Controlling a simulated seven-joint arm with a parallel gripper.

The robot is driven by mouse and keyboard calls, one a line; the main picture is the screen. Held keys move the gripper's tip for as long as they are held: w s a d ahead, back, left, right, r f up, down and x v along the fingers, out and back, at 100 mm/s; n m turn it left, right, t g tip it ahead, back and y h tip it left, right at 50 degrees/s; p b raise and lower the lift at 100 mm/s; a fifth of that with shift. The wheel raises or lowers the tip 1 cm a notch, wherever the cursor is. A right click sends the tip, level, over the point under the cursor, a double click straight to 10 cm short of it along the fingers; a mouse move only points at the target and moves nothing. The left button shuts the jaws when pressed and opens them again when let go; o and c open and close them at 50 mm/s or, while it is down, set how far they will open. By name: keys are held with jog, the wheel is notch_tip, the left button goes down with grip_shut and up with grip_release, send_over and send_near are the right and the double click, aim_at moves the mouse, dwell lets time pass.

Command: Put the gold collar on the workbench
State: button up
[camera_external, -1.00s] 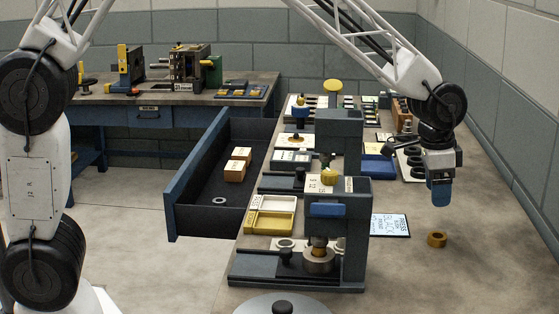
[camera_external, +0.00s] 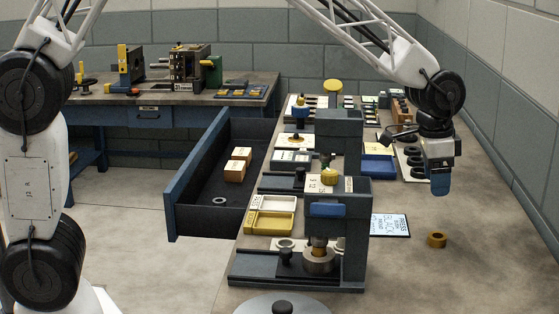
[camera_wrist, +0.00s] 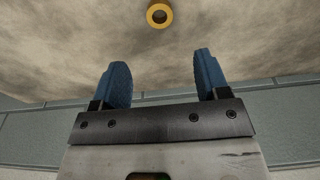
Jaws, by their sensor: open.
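The gold collar (camera_external: 437,240) lies flat on the bare right part of the workbench (camera_external: 440,285), right of the small sign. It also shows in the wrist view (camera_wrist: 160,15) at the top, its hole facing up. My gripper (camera_external: 440,188) is above the bench, behind the collar and apart from it. In the wrist view my gripper's two blue fingers (camera_wrist: 162,78) are spread with nothing between them.
Two presses (camera_external: 355,225) stand left of the collar, beside a printed sign (camera_external: 390,225). An open drawer (camera_external: 190,205) holds two boxes (camera_external: 236,165) and a grey ring (camera_external: 218,201). A block wall (camera_external: 510,150) runs close along the right. The bench around the collar is clear.

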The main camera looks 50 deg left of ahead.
jog(key=s+a+r+n, duration=0.1)
jog(key=s+a+r, duration=0.35)
jog(key=a, duration=0.35)
jog(key=s+a+r+n, duration=0.2)
jog(key=s+a+r, duration=0.1)
jog(key=s+a, duration=0.35)
jog(key=s+a+r+n, duration=0.1)
jog(key=s+a+r, duration=0.35)
jog(key=a, duration=0.35)
jog(key=s+a+n, duration=0.1)
jog(key=s+a, duration=0.3)
jog(key=s, duration=0.3)
jog(key=s+a+f+n+t, duration=0.1)
jog(key=s+a, duration=0.3)
jog(key=s, duration=0.4)
jog(key=s+a+n, duration=0.2)
jog(key=s+a, duration=0.3)
jog(key=s, duration=0.3)
jog(key=shift+f+n+t+y, duration=0.15)
jog(key=shift+n+t+y, duration=0.15)
jog(key=shift+n+y, duration=0.1)
